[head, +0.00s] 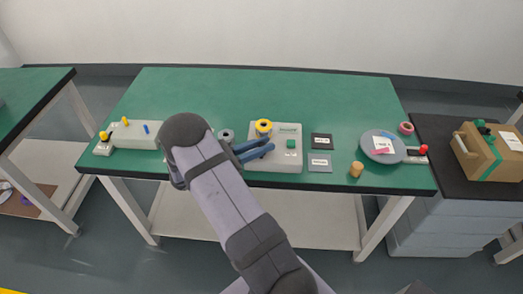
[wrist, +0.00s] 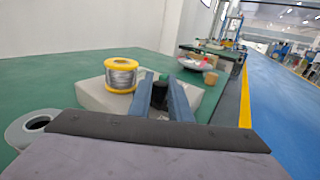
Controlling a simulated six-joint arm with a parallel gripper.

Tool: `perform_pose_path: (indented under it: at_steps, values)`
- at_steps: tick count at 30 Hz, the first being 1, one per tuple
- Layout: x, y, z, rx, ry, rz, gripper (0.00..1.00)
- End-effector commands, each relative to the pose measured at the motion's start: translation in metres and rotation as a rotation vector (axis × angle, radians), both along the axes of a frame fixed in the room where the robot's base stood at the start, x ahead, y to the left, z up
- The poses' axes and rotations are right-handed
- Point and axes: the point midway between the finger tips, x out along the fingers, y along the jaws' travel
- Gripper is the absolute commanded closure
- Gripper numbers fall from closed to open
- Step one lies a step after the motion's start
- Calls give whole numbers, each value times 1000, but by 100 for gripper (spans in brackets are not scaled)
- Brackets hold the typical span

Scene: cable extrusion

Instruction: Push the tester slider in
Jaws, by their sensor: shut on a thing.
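The tester, a pale box (head: 288,166), lies flat near the front of the green table, with a green block (head: 291,143) on its top. The tester body also shows in the wrist view (wrist: 95,95). My gripper (head: 270,148) reaches over its left side from the left. In the wrist view, the two blue fingers of my gripper (wrist: 160,82) close around a dark upright knob (wrist: 159,94), which seems to be the tester's slider. A yellow-flanged spool of grey wire (wrist: 121,75) stands close to the left finger. The fingers hide the knob in the head view.
A grey ring (wrist: 36,128) lies left of the tester. Dark (head: 321,141) and grey (head: 319,163) cards lie to its right, then a wooden cylinder (head: 356,169) and a round grey plate (head: 384,147). Another pale device (head: 135,135) is at the left.

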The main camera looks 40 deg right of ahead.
Motion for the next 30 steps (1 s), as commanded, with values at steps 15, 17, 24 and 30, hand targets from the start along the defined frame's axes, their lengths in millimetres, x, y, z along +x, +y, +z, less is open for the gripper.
perform_pose_path:
  at_steps: [15, 17, 24, 30]
  values:
    - [8, -7, 1, -1, -3, 5, 64]
    - [8, -6, 1, -1, -3, 5, 64]
    - [7, -6, 0, 2, -1, 6, 64]
    - [6, -3, 0, 2, 1, 7, 64]
